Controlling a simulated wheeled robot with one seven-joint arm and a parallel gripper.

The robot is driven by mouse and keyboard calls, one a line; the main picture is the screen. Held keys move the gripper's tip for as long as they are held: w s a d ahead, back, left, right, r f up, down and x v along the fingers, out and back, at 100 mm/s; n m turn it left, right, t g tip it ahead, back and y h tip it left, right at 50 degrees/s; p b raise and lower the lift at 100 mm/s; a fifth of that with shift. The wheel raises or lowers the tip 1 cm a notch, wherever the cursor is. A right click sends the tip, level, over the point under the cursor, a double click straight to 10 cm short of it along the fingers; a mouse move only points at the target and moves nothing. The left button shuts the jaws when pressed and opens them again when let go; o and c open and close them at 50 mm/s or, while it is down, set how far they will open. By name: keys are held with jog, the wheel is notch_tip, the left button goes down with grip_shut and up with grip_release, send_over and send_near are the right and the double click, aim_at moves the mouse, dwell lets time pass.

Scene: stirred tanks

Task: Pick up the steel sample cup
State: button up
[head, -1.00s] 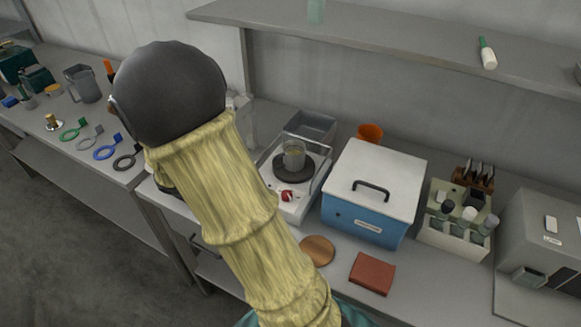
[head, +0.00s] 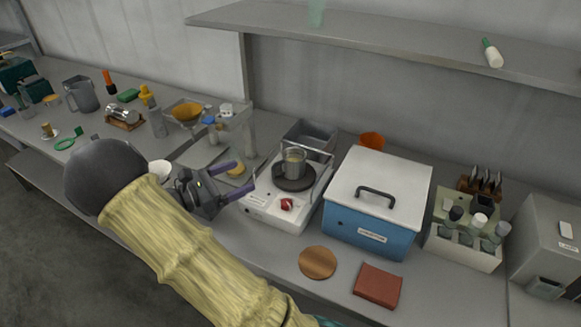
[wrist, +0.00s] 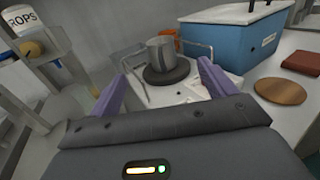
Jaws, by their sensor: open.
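The steel sample cup (head: 293,160) stands upright on the dark round plate (head: 295,180) of a white stirrer with a red knob; a yellowish content shows at its top. In the wrist view the cup (wrist: 161,52) stands ahead, a little above the space between my fingers. My gripper (head: 241,180) is open and empty, left of the stirrer in the head view, with its purple fingers pointing toward it. In the wrist view my gripper (wrist: 155,78) has one finger on each side of the picture, apart from the cup.
A blue box with a white lid (head: 376,205) stands close right of the stirrer. An orange cup (head: 371,140) is behind it. A round wooden disc (head: 317,263) and a red-brown pad (head: 378,285) lie in front.

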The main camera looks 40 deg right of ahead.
send_near(288, 157)
jog(key=s+d+r, duration=0.2)
jog(key=s+r, duration=0.1)
jog(key=shift+s+d+p, duration=0.1)
jog(key=shift+p, duration=0.2)
jog(key=shift+d, duration=0.25)
jog(key=d, duration=0.5)
jog(key=shift+s+d+f+p, duration=0.1)
jog(key=shift+s+f+p, duration=0.15)
jog(key=shift+p, duration=0.1)
jog(key=shift+c, duration=0.2)
jog(key=c, duration=1.1)
